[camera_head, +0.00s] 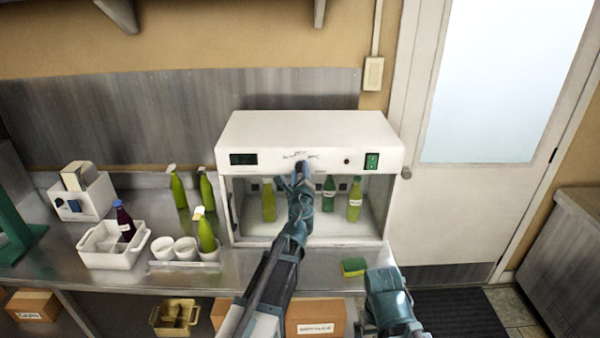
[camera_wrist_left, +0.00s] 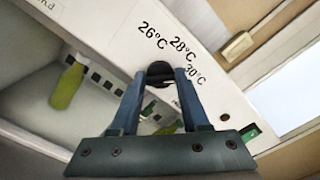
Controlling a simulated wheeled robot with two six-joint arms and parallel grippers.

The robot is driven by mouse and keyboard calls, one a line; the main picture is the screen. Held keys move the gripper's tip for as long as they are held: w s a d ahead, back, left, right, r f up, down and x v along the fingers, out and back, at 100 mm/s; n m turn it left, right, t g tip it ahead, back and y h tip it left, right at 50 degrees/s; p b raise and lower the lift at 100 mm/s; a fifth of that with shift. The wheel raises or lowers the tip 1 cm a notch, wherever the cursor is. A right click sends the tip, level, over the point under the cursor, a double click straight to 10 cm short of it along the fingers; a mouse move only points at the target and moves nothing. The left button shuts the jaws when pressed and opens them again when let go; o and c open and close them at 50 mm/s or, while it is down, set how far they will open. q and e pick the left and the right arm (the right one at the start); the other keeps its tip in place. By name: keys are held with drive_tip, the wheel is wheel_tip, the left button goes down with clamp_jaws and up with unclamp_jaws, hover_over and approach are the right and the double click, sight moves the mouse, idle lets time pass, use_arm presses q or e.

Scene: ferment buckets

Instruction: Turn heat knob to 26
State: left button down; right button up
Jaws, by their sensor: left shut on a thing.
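The white incubator cabinet (camera_head: 310,136) stands on the steel counter. Its front panel carries a dark heat knob (camera_head: 301,166) below small printed marks. In the left wrist view the knob (camera_wrist_left: 159,70) sits between my fingertips, below the labels 26°C, 28°C and 30°C. My left gripper (camera_head: 301,172) reaches up to the panel and is shut on the knob; it also shows in the left wrist view (camera_wrist_left: 160,80). The knob's pointer is hidden or too small to read. My right gripper (camera_head: 386,288) is low at the right, away from the cabinet; its fingers are not clear.
Green bottles (camera_head: 355,200) stand inside the cabinet. A green switch (camera_head: 372,160) is at the panel's right, a dark display (camera_head: 243,159) at its left. Spray bottles (camera_head: 206,232), white cups (camera_head: 185,249) and a white caddy (camera_head: 112,245) crowd the left counter. A sponge (camera_head: 353,267) lies in front.

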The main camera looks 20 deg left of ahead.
use_arm(q)
drive_tip(key=n, duration=0.4)
drive_tip(key=shift+s+f+n, duration=0.1)
drive_tip(key=shift+n, duration=0.3)
drive_tip(key=n, duration=0.4)
drive_tip(key=shift+f+n, duration=0.1)
drive_tip(key=shift+n, duration=0.2)
drive_tip(key=n, duration=0.4)
drive_tip(key=shift+f+b, duration=0.1)
drive_tip(key=shift+b, duration=0.2)
drive_tip(key=shift+n, duration=2)
drive_tip(key=shift+c, duration=1.9)
unclamp_jaws()
